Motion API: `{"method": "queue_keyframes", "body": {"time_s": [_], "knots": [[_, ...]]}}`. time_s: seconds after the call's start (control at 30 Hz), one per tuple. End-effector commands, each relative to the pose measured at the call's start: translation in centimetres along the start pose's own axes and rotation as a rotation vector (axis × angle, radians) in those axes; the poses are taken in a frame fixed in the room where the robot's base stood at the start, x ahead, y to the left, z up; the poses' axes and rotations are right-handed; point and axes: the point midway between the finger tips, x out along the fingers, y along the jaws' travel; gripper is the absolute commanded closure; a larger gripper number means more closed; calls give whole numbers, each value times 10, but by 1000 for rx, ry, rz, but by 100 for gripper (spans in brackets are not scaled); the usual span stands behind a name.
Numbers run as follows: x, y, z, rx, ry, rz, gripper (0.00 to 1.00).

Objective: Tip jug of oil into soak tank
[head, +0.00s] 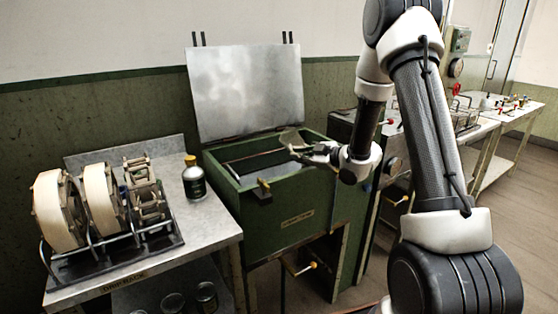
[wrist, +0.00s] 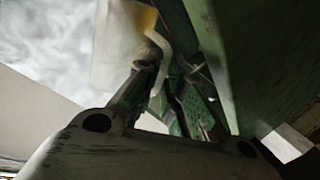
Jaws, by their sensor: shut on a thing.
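The green soak tank (head: 300,218) stands in the middle of the head view with its grey metal lid (head: 246,92) raised. My gripper (head: 312,151) is over the tank's open top, near its right side. It is shut on the jug (head: 291,139), a small pale shape above the opening. In the wrist view my fingers (wrist: 170,85) close at the jug's handle (wrist: 160,62). The jug's pale, translucent body (wrist: 118,45) has a yellow patch near the top of the picture. Its tilt and any pouring cannot be told.
A drip-rack table (head: 213,218) on the left holds several reels (head: 103,210) and a dark, yellow-capped bottle (head: 193,178). Jars stand on its lower shelf. A small tap (head: 264,187) sticks out of the tank's front. Benches with small items (head: 490,120) run along the right, beside open floor.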

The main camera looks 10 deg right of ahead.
Motion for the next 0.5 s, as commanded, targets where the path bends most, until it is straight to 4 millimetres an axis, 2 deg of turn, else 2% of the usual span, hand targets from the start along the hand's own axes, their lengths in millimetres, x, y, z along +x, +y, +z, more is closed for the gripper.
{"method": "queue_keyframes", "body": {"time_s": [0.2,0.43,0.5], "knots": [[-1,4,-7,-128,-58,1,100],[0,0,2,-261,-124,-2,100],[0,2,0,-303,-142,-1,100]]}}
